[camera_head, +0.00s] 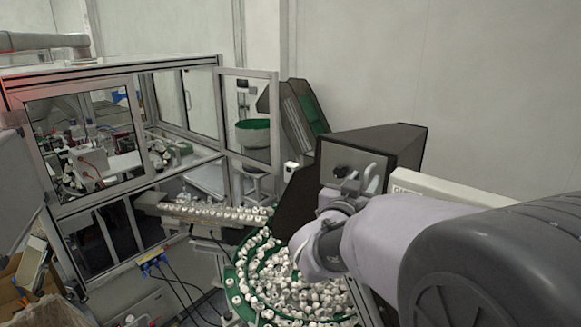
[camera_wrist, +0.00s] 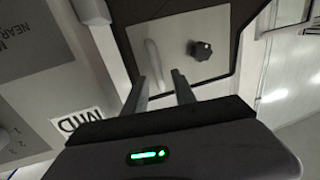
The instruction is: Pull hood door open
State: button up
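The hood (camera_head: 400,140) is a dark box at centre right in the head view. Its light grey door (camera_head: 336,160) faces my arm and looks closed. In the wrist view the door (camera_wrist: 215,28) carries a pale bar handle (camera_wrist: 154,60) and a black knob (camera_wrist: 200,50). My gripper (camera_head: 358,182) is in front of the door in the head view, hiding part of it. In the wrist view my gripper (camera_wrist: 160,84) is open, its two fingers apart and pointing at the door. The handle shows just beyond the fingertips, roughly between them; contact cannot be told.
A round green-edged feeder bowl (camera_head: 238,275) full of white caps is below my gripper. A conveyor (camera_head: 170,208) with caps runs left from it. A framed glass enclosure (camera_head: 80,205) fills the left side. A pale labelled box (camera_head: 440,190) is right of my gripper.

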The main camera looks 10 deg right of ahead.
jog(key=shift+x, duration=1.05)
jog(key=shift+c, duration=0.4)
grip_shut()
jog(key=shift+r, duration=0.1)
